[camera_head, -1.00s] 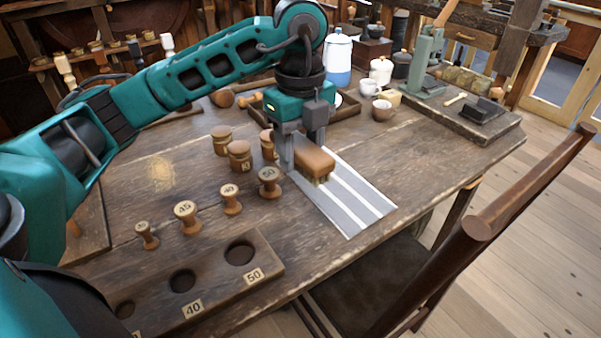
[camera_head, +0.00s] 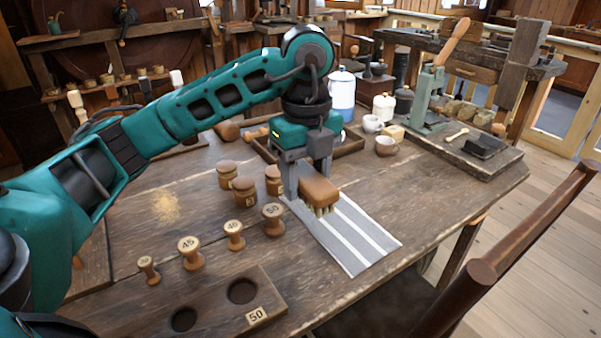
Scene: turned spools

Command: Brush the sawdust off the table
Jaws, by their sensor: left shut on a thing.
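A pale patch of sawdust (camera_head: 165,206) lies on the left part of the wooden table (camera_head: 125,225). My left gripper (camera_head: 306,180) is shut on a wooden brush (camera_head: 320,194) with short pale bristles pointing down. It holds the brush over a grey striped cloth (camera_head: 350,235), well to the right of the sawdust. I cannot tell whether the bristles touch the cloth. My right gripper is not in view.
Several turned spools, including a numbered one (camera_head: 189,253), stand between the sawdust and the brush. A board with round holes (camera_head: 215,305) lies at the front. A chair (camera_head: 500,255) is at right.

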